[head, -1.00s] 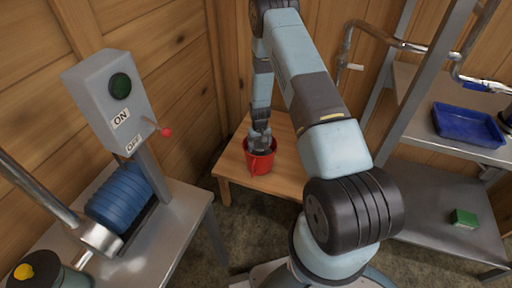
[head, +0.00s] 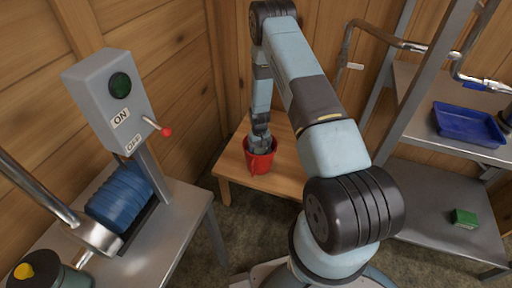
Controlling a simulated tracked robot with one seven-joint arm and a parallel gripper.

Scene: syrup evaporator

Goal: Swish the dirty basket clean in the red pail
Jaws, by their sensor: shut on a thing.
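The red pail (head: 261,163) stands upright on a low wooden table (head: 288,180) in the head view. My gripper (head: 259,148) points down into the mouth of the pail. Its fingertips are at or just below the rim and hard to make out. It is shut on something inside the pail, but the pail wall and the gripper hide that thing. The basket cannot be seen.
A grey switch box (head: 107,98) with a red-tipped lever stands on a metal bench at left, beside a blue ribbed cylinder (head: 120,195). At right, a metal shelf (head: 425,185) holds a blue tray (head: 467,124) and a green block (head: 464,218). Wooden walls close in behind the pail.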

